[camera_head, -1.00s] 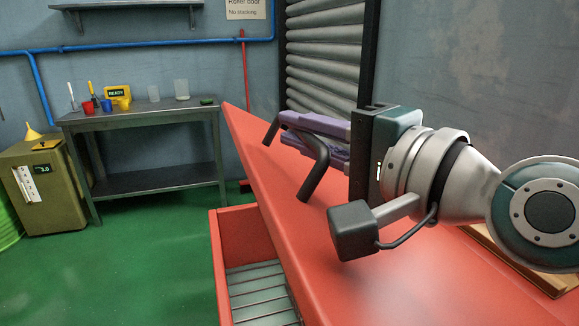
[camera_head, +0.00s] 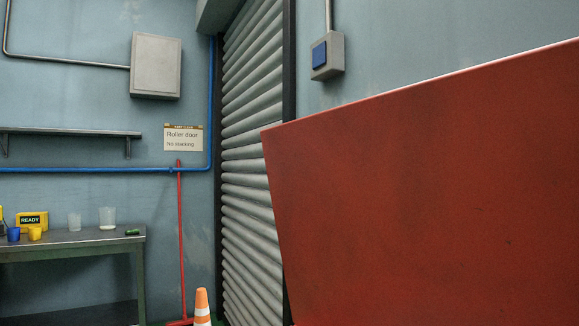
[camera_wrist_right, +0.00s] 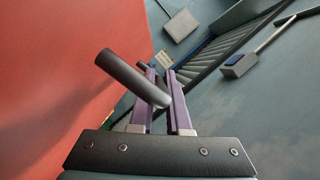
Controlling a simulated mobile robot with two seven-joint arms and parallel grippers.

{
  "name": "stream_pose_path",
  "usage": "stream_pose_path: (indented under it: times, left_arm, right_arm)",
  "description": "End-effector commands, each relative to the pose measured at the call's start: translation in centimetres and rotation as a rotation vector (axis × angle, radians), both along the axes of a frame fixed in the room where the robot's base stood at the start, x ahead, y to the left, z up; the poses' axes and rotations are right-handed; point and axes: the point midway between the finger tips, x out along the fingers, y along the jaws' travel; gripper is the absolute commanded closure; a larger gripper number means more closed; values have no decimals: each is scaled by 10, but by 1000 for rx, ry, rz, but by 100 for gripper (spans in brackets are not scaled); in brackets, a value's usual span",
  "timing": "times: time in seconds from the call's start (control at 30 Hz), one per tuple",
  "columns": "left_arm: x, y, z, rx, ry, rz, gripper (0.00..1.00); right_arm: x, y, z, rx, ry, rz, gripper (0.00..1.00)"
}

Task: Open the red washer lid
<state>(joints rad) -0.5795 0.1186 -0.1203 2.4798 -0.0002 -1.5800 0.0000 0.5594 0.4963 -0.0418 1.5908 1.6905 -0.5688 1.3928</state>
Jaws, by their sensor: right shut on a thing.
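The red washer lid (camera_head: 430,190) stands steeply raised and fills the right half of the head view. It also shows as a red surface at the left of the right wrist view (camera_wrist_right: 50,80). The lid's dark bar handle (camera_wrist_right: 125,74) stands out from that surface. My right gripper (camera_wrist_right: 162,80), with purple fingers, is shut on the handle. The exact contact is partly hidden by the bar. In the head view the lid hides the right gripper and the handle. My left gripper is in neither current view.
A workbench (camera_head: 80,237) with cups and a yellow READY box (camera_head: 31,219) stands at the left. A traffic cone (camera_head: 202,308) and a red pole (camera_head: 181,240) are near the roller door (camera_head: 243,150). A grey wall switch box (camera_head: 328,56) is beyond the lid.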

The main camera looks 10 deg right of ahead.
Motion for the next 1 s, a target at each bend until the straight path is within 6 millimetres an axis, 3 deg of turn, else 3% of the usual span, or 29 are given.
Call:
stream_pose_path:
  times: [0.1, 0.3, 0.8, 0.83, 1.0]
  left_arm:
    - [0, 0, -12, 0, 0, 0, 38]
    - [0, 0, -17, 1, 0, 0, 38]
    - [0, 0, -18, 1, 0, -1, 38]
    - [0, 0, -18, 1, 0, -1, 38]
    - [0, 1, -18, 2, 1, 0, 38]
  right_arm:
    - [4, -22, -1, 50, 13, -5, 100]
    - [7, -40, 0, 99, 31, -4, 100]
    - [8, -45, -1, 110, 39, -5, 100]
    - [8, -45, -1, 110, 39, -5, 82]
    - [8, -45, -1, 111, 40, -3, 63]
